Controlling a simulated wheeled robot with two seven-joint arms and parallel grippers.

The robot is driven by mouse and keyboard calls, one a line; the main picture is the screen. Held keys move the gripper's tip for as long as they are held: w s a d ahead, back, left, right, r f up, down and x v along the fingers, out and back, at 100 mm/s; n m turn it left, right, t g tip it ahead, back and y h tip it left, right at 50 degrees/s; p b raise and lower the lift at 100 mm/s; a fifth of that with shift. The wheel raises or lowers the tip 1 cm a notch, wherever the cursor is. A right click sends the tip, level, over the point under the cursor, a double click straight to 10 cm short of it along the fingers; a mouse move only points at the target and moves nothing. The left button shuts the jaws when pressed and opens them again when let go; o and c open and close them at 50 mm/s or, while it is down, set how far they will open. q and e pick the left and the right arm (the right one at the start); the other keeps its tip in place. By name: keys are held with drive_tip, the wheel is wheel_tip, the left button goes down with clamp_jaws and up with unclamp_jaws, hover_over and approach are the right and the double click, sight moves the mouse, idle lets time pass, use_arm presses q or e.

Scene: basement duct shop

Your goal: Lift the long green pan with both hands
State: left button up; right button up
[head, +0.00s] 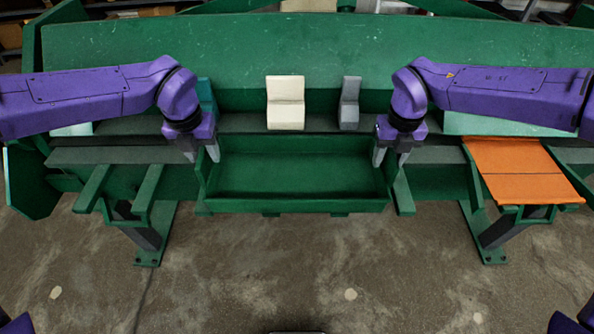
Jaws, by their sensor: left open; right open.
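The long green pan (295,178) rests level on the green bench's front supports, in the middle of the head view. It is a shallow open box and looks empty. My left gripper (203,157) points down at the pan's left end, its fingers apart and close to the end wall. My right gripper (391,160) points down at the pan's right end, also with its fingers apart. Each gripper's fingers appear to sit on either side of an end wall; I cannot tell whether they touch it.
A cream block (285,103), a grey block (349,103) and a teal piece (207,97) stand behind the pan on the green machine (300,45). An orange panel (522,170) lies at the right. The concrete floor (300,275) in front is clear.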

use_arm(q)
clamp_jaws()
use_arm(e)
clamp_jaws()
use_arm(q)
drive_tip(key=shift+w+a, duration=0.1)
drive_tip(key=shift+a, duration=0.1)
use_arm(e)
drive_tip(key=shift+d, duration=0.2)
idle(0.8)
